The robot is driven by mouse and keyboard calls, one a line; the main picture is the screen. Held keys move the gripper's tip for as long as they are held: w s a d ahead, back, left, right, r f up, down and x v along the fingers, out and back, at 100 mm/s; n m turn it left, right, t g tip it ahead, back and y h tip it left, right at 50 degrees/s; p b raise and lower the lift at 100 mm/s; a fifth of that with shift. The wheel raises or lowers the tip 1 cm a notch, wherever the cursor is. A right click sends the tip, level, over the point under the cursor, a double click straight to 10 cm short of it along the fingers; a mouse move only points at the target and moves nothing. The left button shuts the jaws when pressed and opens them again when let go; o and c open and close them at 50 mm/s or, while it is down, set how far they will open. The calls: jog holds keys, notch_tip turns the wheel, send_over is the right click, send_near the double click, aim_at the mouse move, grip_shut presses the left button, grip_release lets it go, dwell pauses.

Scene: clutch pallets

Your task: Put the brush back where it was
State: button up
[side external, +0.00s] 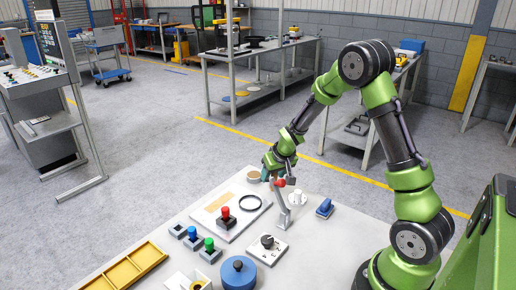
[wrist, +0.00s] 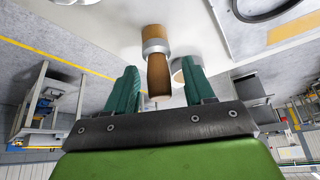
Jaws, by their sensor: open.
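The brush (wrist: 158,76) shows in the wrist view with a brown handle, a pale metal collar and a tan end against the white table. Its handle lies between the two teal fingers of my gripper (wrist: 161,88), with a gap on each side. My gripper is open and not closed on it. In the side external view my gripper (side external: 268,175) is low over the table's far edge, and the brush is hard to make out there. A pale round cup-like thing (wrist: 178,70) is just right of the handle in the wrist view, partly hidden.
A lever with a red ball (side external: 280,183) stands close to my gripper. A round tan-topped container (side external: 253,176) is just left of it. A yellow tray (side external: 125,270) lies front left.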

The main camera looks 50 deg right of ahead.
jog(key=v, duration=1.2)
jog(key=s+a+r+t+y, duration=0.1)
jog(key=s+a+r+y, duration=0.1)
jog(key=s+a+r, duration=0.3)
jog(key=s+a+r+n+t+y, duration=0.1)
jog(key=s+a+r, duration=0.4)
jog(key=s+a, duration=0.5)
jog(key=a+y, duration=0.1)
jog(key=a, duration=0.2)
jog(key=shift+r+n+y, duration=0.3)
jog(key=shift+r, duration=0.1)
